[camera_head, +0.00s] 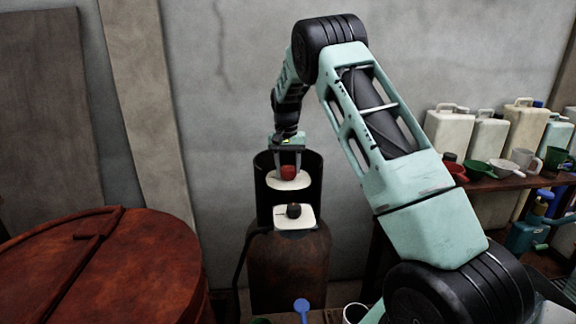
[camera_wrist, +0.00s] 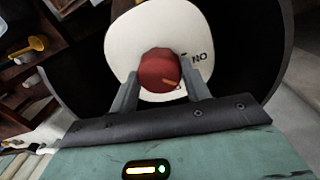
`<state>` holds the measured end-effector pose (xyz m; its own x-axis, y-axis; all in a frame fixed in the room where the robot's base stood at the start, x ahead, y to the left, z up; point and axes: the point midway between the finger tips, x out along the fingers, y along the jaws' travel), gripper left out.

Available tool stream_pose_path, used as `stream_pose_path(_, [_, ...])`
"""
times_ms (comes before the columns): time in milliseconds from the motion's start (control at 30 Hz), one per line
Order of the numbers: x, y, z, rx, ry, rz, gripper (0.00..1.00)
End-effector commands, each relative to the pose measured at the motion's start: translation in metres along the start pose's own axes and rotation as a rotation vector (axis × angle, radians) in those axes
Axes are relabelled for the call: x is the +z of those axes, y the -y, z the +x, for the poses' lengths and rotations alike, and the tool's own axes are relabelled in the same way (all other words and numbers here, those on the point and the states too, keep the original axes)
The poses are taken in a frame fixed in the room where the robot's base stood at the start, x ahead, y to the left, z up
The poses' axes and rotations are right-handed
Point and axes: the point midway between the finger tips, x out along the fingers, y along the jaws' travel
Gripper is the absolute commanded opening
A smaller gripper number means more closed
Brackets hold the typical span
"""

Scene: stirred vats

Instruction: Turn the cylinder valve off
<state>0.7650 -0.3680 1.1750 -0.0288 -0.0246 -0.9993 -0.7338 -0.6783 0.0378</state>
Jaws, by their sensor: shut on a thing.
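The gas cylinder (camera_head: 285,265) stands upright by the wall, dark and rusty, with a dark open collar (camera_head: 262,190) around its top. A red valve knob (camera_head: 289,173) sits inside the collar over a white plate (camera_head: 274,183). In the wrist view the red knob (camera_wrist: 158,69) has an orange mark, and the white plate (camera_wrist: 125,45) shows the letters "NO" on its right. My gripper (camera_head: 288,165) reaches down from above, its two fingers shut on the knob's sides. A second, dark knob (camera_head: 294,211) sits on a lower white plate (camera_head: 279,222).
A large rusty round lid (camera_head: 100,265) fills the left front. A shelf (camera_head: 505,183) at the right holds cups and bowls, with several jugs (camera_head: 450,130) behind. A blue spoon-like thing (camera_head: 301,306) and a white cup (camera_head: 355,313) are at the bottom.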

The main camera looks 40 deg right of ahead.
Motion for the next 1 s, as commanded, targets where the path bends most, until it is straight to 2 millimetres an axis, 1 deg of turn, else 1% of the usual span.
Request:
stream_pose_path(300, [-0.0018, -0.0005, -0.0026, -0.001, 0.005, 0.301, 0.24])
stream_pose_path(600, [-0.002, -0.0006, -0.0026, -0.003, 0.015, 0.563, 0.24])
stream_pose_path(800, [-0.0024, -0.0012, -0.0028, -0.004, 0.019, 0.692, 0.24])
stream_pose_path(1000, [-0.0025, -0.0015, -0.0028, -0.004, 0.022, 0.775, 0.24])
